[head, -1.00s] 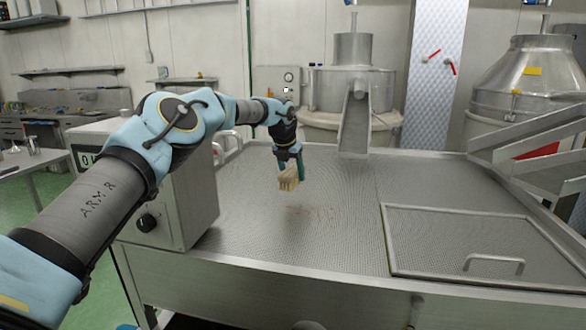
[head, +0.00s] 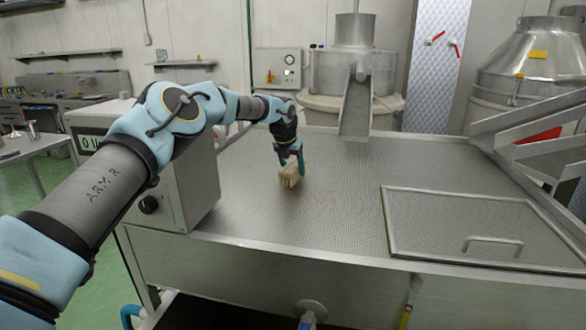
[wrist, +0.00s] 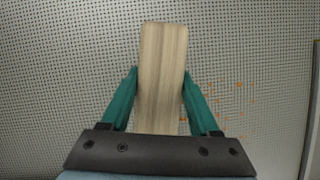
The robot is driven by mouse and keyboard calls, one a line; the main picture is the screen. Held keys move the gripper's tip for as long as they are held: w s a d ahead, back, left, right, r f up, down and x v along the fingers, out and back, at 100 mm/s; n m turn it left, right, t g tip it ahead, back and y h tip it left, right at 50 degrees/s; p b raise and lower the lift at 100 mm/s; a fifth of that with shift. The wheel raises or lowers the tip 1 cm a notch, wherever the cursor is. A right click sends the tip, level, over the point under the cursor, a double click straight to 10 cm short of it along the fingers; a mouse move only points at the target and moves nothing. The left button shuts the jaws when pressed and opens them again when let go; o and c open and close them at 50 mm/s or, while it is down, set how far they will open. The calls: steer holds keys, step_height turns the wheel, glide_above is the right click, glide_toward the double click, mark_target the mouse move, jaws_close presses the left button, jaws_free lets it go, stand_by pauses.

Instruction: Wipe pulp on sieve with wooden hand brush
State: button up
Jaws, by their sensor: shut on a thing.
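My gripper (head: 289,158) has teal fingers shut on the wooden hand brush (head: 291,174). In the wrist view the brush (wrist: 162,75) is a pale wood block between both fingers (wrist: 160,100), its far end pointing up the picture. In the head view its lower end is at or just above the perforated sieve (head: 345,210); I cannot tell whether it touches. Pulp (head: 320,197) shows as faint brownish specks just in front and to the right of the brush. In the wrist view orange pulp specks (wrist: 238,108) lie right of the brush; the brush and fingers may hide others.
A framed mesh hatch with a handle (head: 493,243) lies at the sieve's right front. A grey control box (head: 178,190) stands at the left. A metal chute (head: 357,110) comes down at the back, and sloping troughs (head: 540,140) stand at the right.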

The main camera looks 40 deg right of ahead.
steer(key=shift+f+b, duration=0.35)
steer(key=shift+f, duration=0.65)
stand_by(0.4)
